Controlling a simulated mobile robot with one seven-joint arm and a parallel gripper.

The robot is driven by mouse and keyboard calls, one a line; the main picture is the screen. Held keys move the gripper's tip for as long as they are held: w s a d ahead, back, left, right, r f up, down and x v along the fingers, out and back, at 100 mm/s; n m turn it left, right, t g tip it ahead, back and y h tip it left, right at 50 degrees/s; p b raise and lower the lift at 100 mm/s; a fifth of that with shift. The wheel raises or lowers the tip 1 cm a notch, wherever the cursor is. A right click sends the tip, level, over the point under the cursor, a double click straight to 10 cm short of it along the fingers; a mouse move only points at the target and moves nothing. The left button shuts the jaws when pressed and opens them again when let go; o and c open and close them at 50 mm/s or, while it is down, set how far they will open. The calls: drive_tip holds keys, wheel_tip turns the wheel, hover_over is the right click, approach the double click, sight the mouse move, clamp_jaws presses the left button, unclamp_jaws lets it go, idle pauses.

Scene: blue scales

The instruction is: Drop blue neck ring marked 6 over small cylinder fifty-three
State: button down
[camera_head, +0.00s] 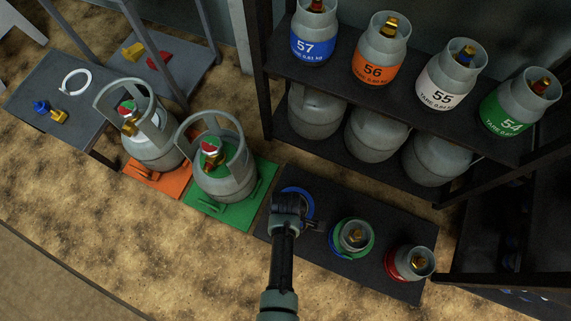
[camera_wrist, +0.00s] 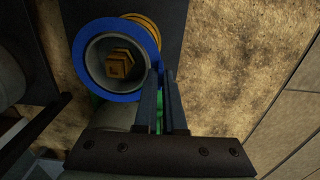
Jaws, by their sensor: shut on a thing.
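My gripper (camera_head: 303,222) is over the left part of the dark mat (camera_head: 395,211). The gripper also shows in the wrist view (camera_wrist: 162,80), its fingers close together at the right edge of the blue neck ring (camera_wrist: 88,80). My gripper is shut on this ring. In the wrist view the ring surrounds a grey collar with a brass valve (camera_wrist: 119,65) inside; how far down it sits cannot be told. The ring also shows in the head view (camera_head: 306,202), partly hidden by my gripper. The marks 6 and fifty-three cannot be read.
On the mat, to the right, stand a small cylinder with a green and blue ring (camera_head: 366,247) and one with a red ring (camera_head: 391,265). Large cylinders (camera_head: 225,178) stand at left. A shelf with numbered cylinders (camera_head: 376,70) rises behind. The floor in front is clear.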

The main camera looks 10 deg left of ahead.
drive_tip(key=shift+f, duration=0.35)
drive_tip(key=c, duration=0.9)
unclamp_jaws()
drive_tip(key=shift+r, duration=0.1)
drive_tip(key=shift+r+p, duration=3.65)
drive_tip(key=shift+p, duration=0.2)
